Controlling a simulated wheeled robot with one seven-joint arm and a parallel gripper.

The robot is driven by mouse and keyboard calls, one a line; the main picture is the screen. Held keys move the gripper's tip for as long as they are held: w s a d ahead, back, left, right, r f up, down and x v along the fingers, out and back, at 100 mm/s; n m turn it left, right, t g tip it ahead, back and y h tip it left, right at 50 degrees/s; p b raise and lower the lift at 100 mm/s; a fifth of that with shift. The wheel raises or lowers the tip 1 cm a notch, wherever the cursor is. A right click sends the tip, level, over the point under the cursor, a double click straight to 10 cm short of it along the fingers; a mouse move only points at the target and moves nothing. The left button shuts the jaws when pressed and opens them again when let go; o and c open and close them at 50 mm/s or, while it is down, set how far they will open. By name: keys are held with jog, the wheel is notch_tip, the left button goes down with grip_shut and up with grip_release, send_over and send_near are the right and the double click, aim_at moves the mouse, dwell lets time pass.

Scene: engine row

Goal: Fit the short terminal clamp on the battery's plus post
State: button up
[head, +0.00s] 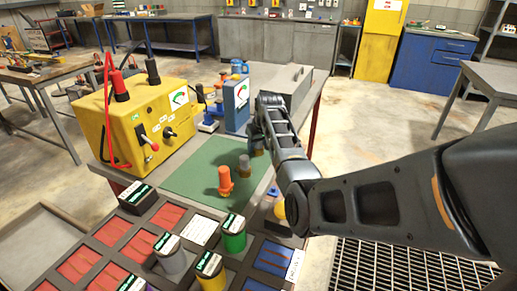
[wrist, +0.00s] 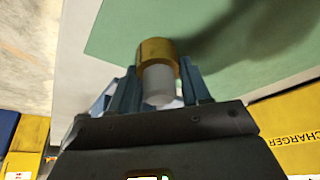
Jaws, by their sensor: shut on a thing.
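My gripper (head: 258,138) is over the far right part of the green mat on the bench. In the wrist view its blue-grey fingers (wrist: 160,88) are shut on a short round piece with a brass-coloured band (wrist: 157,48) and a pale grey body (wrist: 158,86). I take this to be the terminal clamp. A small grey post-like piece (head: 244,166) stands on the mat just left of and below the gripper. An orange peg-like piece (head: 226,181) stands nearer on the mat. I cannot clearly pick out the battery or its plus post.
A yellow charger box (head: 150,125) with a red cable stands at the left of the green mat (head: 190,183). A blue box with a dial (head: 237,100) is behind. A dark compartment tray (head: 127,235) holding several capped cylinders lies in front. The mat's left part is clear.

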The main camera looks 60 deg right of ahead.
jog(key=c, duration=0.4)
jog(key=shift+c, duration=0.3)
jog(key=shift+r, duration=0.15)
